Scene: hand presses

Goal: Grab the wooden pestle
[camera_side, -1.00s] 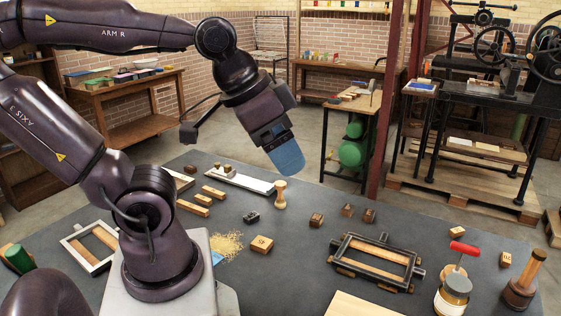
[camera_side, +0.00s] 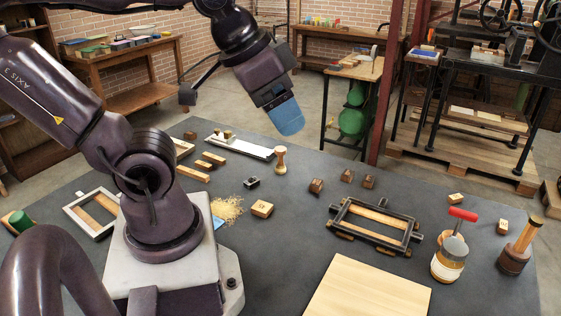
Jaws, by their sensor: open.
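A pale, turned wooden piece with a narrow waist and wide ends, which looks like the wooden pestle (camera_side: 280,161), stands upright on the dark table (camera_side: 270,270) near its far edge. My gripper (camera_side: 287,121), with blue fingers, hangs tilted just above and behind it in the picture. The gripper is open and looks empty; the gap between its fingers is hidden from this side. I cannot tell its exact distance from the pestle. At the far right, a dark cup-like piece with a wooden handle (camera_side: 525,236) stands upright.
A white tray (camera_side: 250,150) lies left of the pestle, with several wooden bars farther left. Small wooden blocks (camera_side: 316,186) lie to its right. A black frame (camera_side: 376,227), a jar with a red-handled roller (camera_side: 449,258) and a pale board (camera_side: 367,290) are nearer.

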